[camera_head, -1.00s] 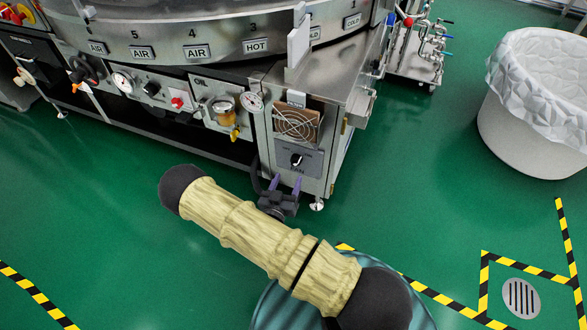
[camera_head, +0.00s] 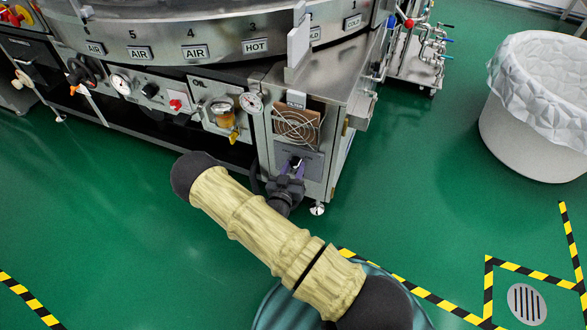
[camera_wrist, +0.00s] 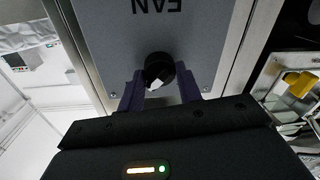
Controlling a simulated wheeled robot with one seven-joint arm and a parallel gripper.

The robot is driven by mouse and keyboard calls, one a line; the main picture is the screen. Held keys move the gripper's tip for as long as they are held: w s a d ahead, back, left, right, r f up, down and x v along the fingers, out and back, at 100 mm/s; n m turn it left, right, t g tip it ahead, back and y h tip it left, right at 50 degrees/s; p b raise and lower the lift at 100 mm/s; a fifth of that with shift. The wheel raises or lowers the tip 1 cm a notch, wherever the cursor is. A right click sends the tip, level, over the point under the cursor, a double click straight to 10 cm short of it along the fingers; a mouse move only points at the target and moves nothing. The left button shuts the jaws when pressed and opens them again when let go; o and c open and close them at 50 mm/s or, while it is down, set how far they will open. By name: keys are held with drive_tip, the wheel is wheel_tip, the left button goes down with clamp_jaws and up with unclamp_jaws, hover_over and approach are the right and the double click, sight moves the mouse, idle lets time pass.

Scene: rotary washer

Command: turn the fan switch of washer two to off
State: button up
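The fan switch is a black round knob (camera_wrist: 159,68) with a white mark, on a grey panel (camera_wrist: 200,35) lettered FAN, which is upside down in the wrist view. In the head view the knob (camera_head: 296,162) is partly covered by my fingers, on the panel below the round fan guard (camera_head: 297,127) at the washer's corner. My gripper (camera_wrist: 160,80) points at the panel. Its two purple fingers stand on either side of the knob with small gaps visible, so it looks open. In the head view my gripper (camera_head: 292,170) is right at the panel.
The washer's round top (camera_head: 200,50) with AIR and HOT labels, gauges and a red knob (camera_head: 175,104) lie left of the fan panel. A lined white bin (camera_head: 535,130) stands at the right. Green floor (camera_head: 420,190) is free between.

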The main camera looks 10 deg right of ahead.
drive_tip(key=shift+a+n, duration=0.1)
drive_tip(key=shift+n, duration=0.3)
drive_tip(key=n+p, duration=0.2)
drive_tip(key=n, duration=0.1)
drive_tip(key=shift+r, duration=0.1)
drive_tip(key=n+p, duration=0.2)
drive_tip(key=n, duration=0.2)
drive_tip(key=shift+a+g, duration=0.1)
drive_tip(key=shift+g, duration=0.2)
drive_tip(key=n, duration=0.4)
drive_tip(key=shift+n+p, duration=0.3)
drive_tip(key=n, duration=0.5)
drive_tip(key=shift+a+f+g+h, duration=0.1)
drive_tip(key=shift+f+g+h, duration=0.15)
drive_tip(key=shift+g+h, duration=0.05)
drive_tip(key=o, duration=1)
drive_tip(key=shift+w+r, duration=0.1)
